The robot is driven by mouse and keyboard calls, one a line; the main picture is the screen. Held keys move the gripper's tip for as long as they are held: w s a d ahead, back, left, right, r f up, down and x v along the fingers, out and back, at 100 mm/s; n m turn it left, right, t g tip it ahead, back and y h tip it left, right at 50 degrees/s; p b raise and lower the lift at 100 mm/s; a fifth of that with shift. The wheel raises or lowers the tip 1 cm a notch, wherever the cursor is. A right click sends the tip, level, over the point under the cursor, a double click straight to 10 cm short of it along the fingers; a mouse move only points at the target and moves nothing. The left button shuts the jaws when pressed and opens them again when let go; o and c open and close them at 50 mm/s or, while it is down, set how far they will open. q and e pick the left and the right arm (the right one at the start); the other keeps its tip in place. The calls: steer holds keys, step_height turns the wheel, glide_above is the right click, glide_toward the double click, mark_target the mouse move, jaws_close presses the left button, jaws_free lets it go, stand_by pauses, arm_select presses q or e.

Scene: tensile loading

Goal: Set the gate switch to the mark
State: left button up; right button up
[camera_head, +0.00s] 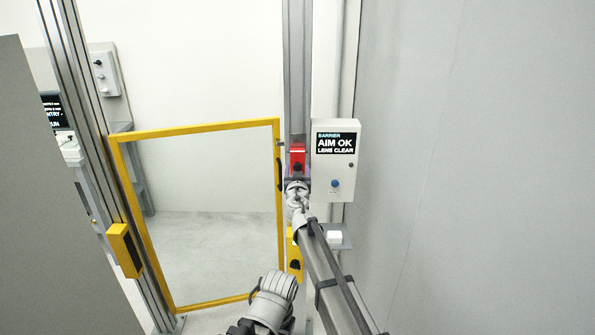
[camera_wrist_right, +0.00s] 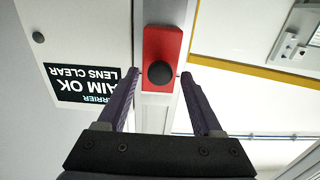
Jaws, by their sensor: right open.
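The gate switch looks to be the red box (camera_head: 297,155) with a round black knob, mounted on the metal post right of the gate (camera_head: 196,129). In the right wrist view the red box (camera_wrist_right: 162,35) and its black knob (camera_wrist_right: 160,73) are upside down and centred ahead of my right gripper. My right gripper (camera_head: 298,181) is just below the red box in the head view. Its jaws (camera_wrist_right: 160,77) are open, one finger on each side of the knob, with gaps and nothing held. I cannot make out a mark on the switch.
A white control box (camera_head: 322,165) with a display reading "BARRIER AIM OK LENS CLEAR" and a blue knob (camera_head: 334,184) stands close right of the switch. The gate has a yellow frame and a black handle (camera_head: 279,174). A grey wall (camera_head: 460,170) fills the right side.

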jaws_close()
stand_by(0.5)
stand_by(0.8)
